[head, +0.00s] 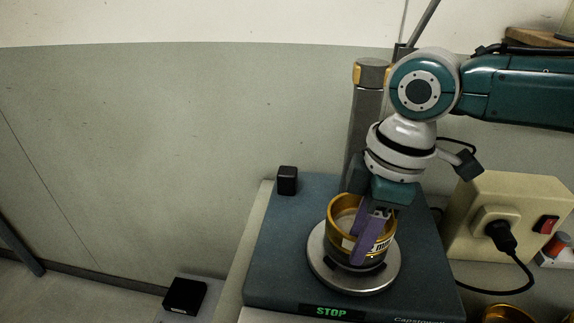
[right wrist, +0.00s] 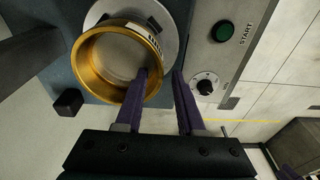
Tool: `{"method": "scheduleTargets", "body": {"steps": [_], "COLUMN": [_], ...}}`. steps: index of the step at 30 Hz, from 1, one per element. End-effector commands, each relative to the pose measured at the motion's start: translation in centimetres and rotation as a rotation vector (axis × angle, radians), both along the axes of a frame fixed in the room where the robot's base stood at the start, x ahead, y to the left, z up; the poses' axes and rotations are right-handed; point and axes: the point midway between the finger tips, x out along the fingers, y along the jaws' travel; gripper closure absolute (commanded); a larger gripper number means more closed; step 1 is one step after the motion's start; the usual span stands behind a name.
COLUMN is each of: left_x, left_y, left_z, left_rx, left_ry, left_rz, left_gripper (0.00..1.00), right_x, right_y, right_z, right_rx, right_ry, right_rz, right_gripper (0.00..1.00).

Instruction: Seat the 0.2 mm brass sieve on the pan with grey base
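A brass sieve (head: 338,207), a golden ring with a partly hidden white label, stands upright on the shaker's round silver plate (head: 330,275). It also shows in the right wrist view (right wrist: 88,62). A darker band shows low on the stack; I cannot tell whether it is the pan with grey base. My right gripper (head: 370,240) is at the sieve's near right side, its purple fingers pointing down. In the right wrist view the fingers (right wrist: 162,75) are apart, one over the ring's inside and one outside its wall. My left gripper is not in view.
The dark shaker base (head: 275,255) has a STOP display and a small black block (head: 287,180). A grey post (head: 367,105) stands behind. A cream power box (head: 510,215) with plug and cable is at right. Another brass ring (head: 508,314) shows at the bottom edge.

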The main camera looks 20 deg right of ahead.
Motion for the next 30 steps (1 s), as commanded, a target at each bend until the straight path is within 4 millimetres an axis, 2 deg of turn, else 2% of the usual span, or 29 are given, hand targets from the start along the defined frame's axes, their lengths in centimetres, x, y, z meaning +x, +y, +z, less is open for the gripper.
{"method": "scheduleTargets", "body": {"steps": [8, 11, 21, 25, 30], "left_x": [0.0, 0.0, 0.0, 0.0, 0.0], "left_y": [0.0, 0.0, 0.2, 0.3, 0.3], "left_z": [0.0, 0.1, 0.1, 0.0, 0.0], "left_rx": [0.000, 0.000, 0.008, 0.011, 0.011], "left_ry": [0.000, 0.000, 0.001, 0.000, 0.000], "left_rz": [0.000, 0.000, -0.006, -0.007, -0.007], "left_gripper": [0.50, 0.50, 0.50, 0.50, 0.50], "right_x": [0.0, -0.1, -0.4, -0.5, -0.7], "right_y": [0.0, -0.1, -0.8, -1.0, -1.1], "right_z": [0.1, 0.8, 7.3, 9.0, 9.9], "right_rx": [0.000, 0.000, -0.001, 0.001, -0.001], "right_ry": [0.001, 0.000, -0.005, -0.003, -0.001], "right_rz": [0.000, 0.000, 0.001, 0.000, 0.000], "right_gripper": [0.59, 0.59, 0.59, 0.59, 0.59]}}
